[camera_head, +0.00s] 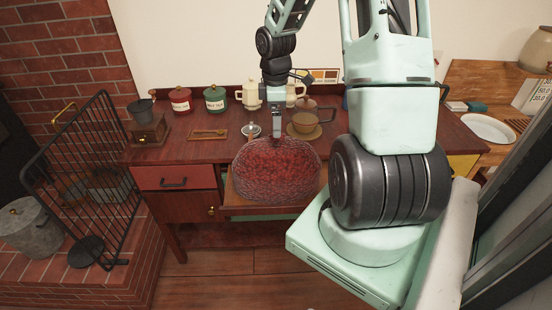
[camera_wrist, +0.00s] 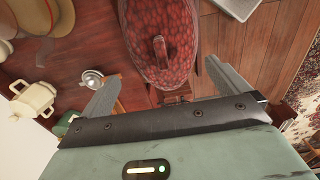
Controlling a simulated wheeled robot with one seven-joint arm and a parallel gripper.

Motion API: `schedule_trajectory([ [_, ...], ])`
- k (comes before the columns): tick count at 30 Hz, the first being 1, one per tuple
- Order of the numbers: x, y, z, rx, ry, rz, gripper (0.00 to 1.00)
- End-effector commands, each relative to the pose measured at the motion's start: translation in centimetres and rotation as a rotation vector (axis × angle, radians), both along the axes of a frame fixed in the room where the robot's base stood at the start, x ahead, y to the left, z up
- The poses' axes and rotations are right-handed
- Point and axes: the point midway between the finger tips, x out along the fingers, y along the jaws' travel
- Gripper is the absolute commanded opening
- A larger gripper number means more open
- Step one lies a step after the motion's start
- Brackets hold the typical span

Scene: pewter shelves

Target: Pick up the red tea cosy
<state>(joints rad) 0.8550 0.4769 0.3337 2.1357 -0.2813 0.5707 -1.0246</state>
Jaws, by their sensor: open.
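The red tea cosy (camera_head: 277,175) is a rounded, dark red patterned dome at the front of the wooden desk, over a pulled-out drawer (camera_head: 262,211). In the wrist view the cosy (camera_wrist: 160,22) fills the top middle, with a small loop (camera_wrist: 160,52) on its top facing me. My gripper (camera_head: 278,138) is at the cosy's upper edge in the head view.
On the desk behind stand a red canister (camera_head: 180,100), a green canister (camera_head: 215,99), a cream pot (camera_head: 249,96), a brown cup (camera_head: 304,122) and a small silver-lidded item (camera_head: 251,130). A black fire screen (camera_head: 92,185) stands left. A white plate (camera_head: 488,128) lies right.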

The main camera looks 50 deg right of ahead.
Motion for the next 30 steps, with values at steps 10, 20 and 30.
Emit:
schedule_trajectory([
  [10, -0.3, 0.1, -2.9, 0.002, 0.003, 0.001, 1.0],
  [20, -0.5, 0.1, -6.7, 0.0, 0.001, 0.0, 1.0],
  [30, -0.4, 0.1, -6.9, -0.001, -0.001, 0.0, 0.75],
])
